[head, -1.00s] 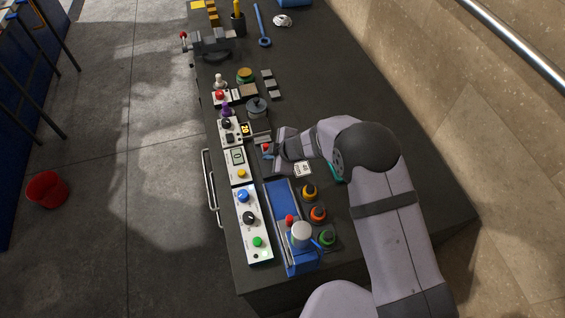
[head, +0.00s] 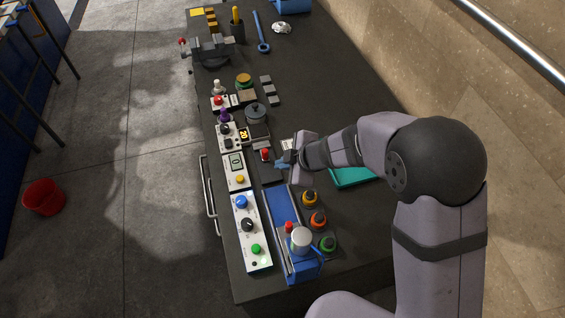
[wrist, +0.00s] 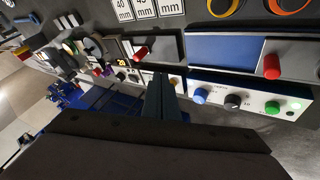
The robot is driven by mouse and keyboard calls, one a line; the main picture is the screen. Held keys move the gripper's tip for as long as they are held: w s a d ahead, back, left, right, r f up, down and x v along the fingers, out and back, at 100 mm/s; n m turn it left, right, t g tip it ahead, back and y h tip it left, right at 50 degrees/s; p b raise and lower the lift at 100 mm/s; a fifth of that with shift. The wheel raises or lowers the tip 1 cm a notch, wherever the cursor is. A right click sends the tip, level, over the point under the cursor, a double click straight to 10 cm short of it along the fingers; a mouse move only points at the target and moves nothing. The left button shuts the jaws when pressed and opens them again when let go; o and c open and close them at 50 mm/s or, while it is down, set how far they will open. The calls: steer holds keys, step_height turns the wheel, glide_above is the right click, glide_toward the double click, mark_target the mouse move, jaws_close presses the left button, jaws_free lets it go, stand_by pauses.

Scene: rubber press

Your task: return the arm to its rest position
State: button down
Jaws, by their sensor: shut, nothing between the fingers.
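My gripper (head: 281,164) is above the dark workbench (head: 350,78), just right of a small red-handled lever (head: 265,154) in the head view. In the wrist view, my gripper (wrist: 161,78) shows as dark fingers close together, with nothing held. My arm reaches in from the right side of the bench, with its elbow raised over the right edge.
A blue-bedded press (head: 284,205) with a white cylinder stands at the near end. Control panels with knobs (head: 248,225) line the left edge. Yellow, orange and green round pieces (head: 318,220) and a teal tray (head: 352,177) lie right. A vise (head: 210,50) stands far left.

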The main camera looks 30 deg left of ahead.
steer(key=d+f+m+h, duration=0.1)
steer(key=d+h, duration=0.1)
steer(key=d, duration=0.3)
steer(key=w+d+f+m+t+h, duration=0.1)
steer(key=d+f+m+h, duration=0.1)
steer(key=d, duration=0.3)
steer(key=w+d+f+m+t+h, duration=0.1)
steer(key=d+f+m+h, duration=0.1)
steer(key=d, duration=0.3)
steer(key=shift+w+d+f, duration=0.15)
steer(key=shift+w, duration=0.05)
steer(key=s+d+r+m+g+h+b, duration=0.25)
steer(key=s+d+m+g, duration=0.45)
steer(key=s+d+m, duration=0.9)
steer(key=w+d+r+m+t+y+b, duration=0.1)
steer(key=d+r+m+t+b, duration=0.1)
steer(key=d, duration=0.7)
steer(key=shift+r+t, duration=0.4)
steer(key=shift+r, duration=0.1)
